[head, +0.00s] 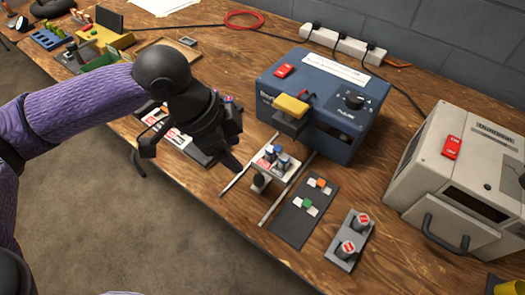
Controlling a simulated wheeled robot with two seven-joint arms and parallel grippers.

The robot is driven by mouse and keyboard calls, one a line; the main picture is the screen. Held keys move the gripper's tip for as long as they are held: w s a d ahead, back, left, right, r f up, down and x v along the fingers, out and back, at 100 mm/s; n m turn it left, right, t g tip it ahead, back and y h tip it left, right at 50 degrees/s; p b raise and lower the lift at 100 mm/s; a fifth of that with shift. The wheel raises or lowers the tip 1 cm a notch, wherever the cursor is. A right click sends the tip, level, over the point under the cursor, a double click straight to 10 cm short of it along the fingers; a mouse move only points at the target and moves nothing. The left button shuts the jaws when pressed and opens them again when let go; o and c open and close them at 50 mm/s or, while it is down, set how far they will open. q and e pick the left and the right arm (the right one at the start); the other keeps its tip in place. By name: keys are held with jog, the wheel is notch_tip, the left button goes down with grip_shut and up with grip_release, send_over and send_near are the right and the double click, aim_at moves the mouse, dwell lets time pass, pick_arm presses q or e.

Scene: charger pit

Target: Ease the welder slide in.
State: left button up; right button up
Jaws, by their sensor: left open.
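The blue welder (322,110) stands on the wooden bench with a yellow press arm (291,107) at its front, a red switch and a black dial. Its slide (262,180) is a small pale carriage on two thin rails, out in front of the welder. Small blue and grey parts sit on the slide's top. My left gripper (189,158) is open and empty, to the left of the slide and apart from it, above the bench's front edge. My right gripper is not in view.
A dark mat with orange and green pieces (301,209) and a grey plate with two red-topped knobs (350,240) lie right of the slide. A beige machine (463,170) stands at the right. A power strip (343,44) and cables run along the back. Dark trays lie under my left gripper.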

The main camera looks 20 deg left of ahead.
aim_at(257, 179)
pick_arm(q)
jog(key=b+x, duration=0.2)
jog(key=x, duration=0.2)
jog(key=b+x, duration=0.3)
jog(key=x, duration=0.2)
jog(key=shift+s, duration=0.25)
jog(key=shift+w+d+f+b, duration=0.1)
jog(key=shift+f+b, duration=0.25)
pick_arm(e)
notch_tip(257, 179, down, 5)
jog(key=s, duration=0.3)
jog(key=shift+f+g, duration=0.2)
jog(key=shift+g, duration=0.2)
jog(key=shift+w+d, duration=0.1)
pick_arm(q)
jog(key=shift+c, duration=0.9)
jog(key=c, duration=0.7)
grip_shut()
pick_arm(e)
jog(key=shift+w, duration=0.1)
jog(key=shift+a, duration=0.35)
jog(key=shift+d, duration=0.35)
